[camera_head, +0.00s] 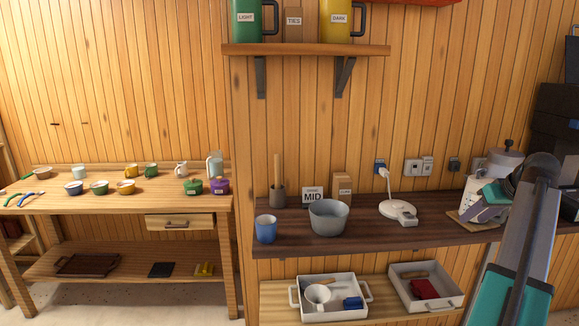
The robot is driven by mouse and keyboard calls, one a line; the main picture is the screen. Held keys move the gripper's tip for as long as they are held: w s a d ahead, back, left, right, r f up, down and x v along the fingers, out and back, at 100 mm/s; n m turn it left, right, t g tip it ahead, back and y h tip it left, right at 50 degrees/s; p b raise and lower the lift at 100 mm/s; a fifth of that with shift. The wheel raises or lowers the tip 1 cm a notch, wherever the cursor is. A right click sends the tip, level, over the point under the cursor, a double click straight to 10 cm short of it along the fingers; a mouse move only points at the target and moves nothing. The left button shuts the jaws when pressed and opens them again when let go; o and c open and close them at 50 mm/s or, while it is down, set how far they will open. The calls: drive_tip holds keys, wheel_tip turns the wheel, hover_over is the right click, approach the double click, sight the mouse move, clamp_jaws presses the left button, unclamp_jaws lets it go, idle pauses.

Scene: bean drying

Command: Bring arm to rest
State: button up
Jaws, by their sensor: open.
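My arm (529,235) rises from the lower right, with a teal lower link and a dark upper link bent at the top. My gripper (483,211) is at the right end of the dark counter (375,238), its jaws open. It is in front of a white appliance (503,163) standing on a small board and partly covers it. I see nothing held between the jaws, but the fingertips are small here, and whether they touch the appliance I cannot tell.
On the counter are a blue cup (265,229), a grey bowl (329,217), a MID sign (312,195) and a white scale-like device (398,208). Below, two trays (334,313) (427,308) sit on a shelf. A wooden bench (100,202) with cups stands left; a shelf (305,49) hangs above.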

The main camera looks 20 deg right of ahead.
drive_tip(key=w+a+f+g+y, duration=0.1)
drive_tip(key=w+a+f, duration=0.2)
drive_tip(key=f, duration=0.3)
drive_tip(key=w+a+f, duration=0.3)
drive_tip(key=w+f, duration=0.1)
drive_tip(key=f, duration=0.2)
drive_tip(key=w+a+f+g+y+b, duration=0.1)
drive_tip(key=w+a+f+g, duration=0.15)
drive_tip(key=a+f, duration=1.25)
drive_tip(key=w+a+f+g+y+b, duration=0.2)
drive_tip(key=w+a+f, duration=0.1)
drive_tip(key=a+f, duration=1.25)
drive_tip(key=s+a+f+n+g+h+b, duration=0.1)
drive_tip(key=s+a+f+g, duration=0.1)
drive_tip(key=s+a+f, duration=0.8)
drive_tip(key=s+a+f+n+g, duration=0.25)
drive_tip(key=s+a+f, duration=0.35)
drive_tip(key=a+f, duration=0.7)
drive_tip(key=s+a+f+g, duration=0.1)
drive_tip(key=s+f, duration=0.1)
drive_tip(key=s, duration=0.2)
drive_tip(key=s+a+f+h, duration=0.1)
drive_tip(key=s+a+f, duration=0.1)
drive_tip(key=s, duration=0.2)
drive_tip(key=s+a+f+g+b, duration=0.1)
drive_tip(key=s+f, duration=0.1)
drive_tip(key=s, duration=0.3)
drive_tip(key=shift+a+f+g+h, duration=0.25)
drive_tip(key=shift+f+g+h, duration=0.05)
drive_tip(key=shift+f, duration=0.1)
